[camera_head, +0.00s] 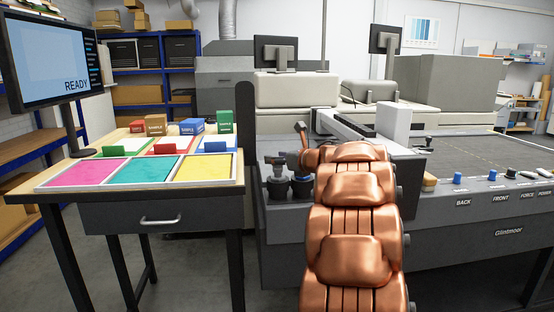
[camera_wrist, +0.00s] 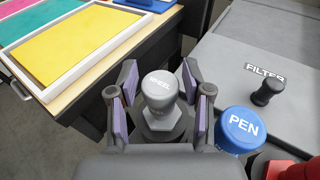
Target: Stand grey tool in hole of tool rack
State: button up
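The grey tool (camera_wrist: 159,88), with a round lettered top, stands in the wrist view between the fingers of my gripper (camera_wrist: 159,75). The purple-padded fingers are on either side of its top, with a narrow gap showing on each side, so the gripper looks open around it. A wider grey angular part shows below the top. A blue tool marked PEN (camera_wrist: 241,130) stands just right of the right finger. In the head view my copper arm covers much of the work area and the gripper is not clear.
A red object (camera_wrist: 300,168) is at the lower right of the wrist view. A black knob (camera_wrist: 268,92) stands by the FILTER label on a grey surface. A table with colour trays (camera_head: 205,170) is to the left. The machine's flat bed (camera_head: 470,150) lies right.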

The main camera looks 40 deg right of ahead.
jog(key=shift+o, duration=1)
jog(key=s+r, duration=0.2)
jog(key=s, duration=0.9)
jog(key=shift+s+a+r, duration=0.2)
jog(key=shift+s+a, duration=0.15)
jog(key=shift+s, duration=0.05)
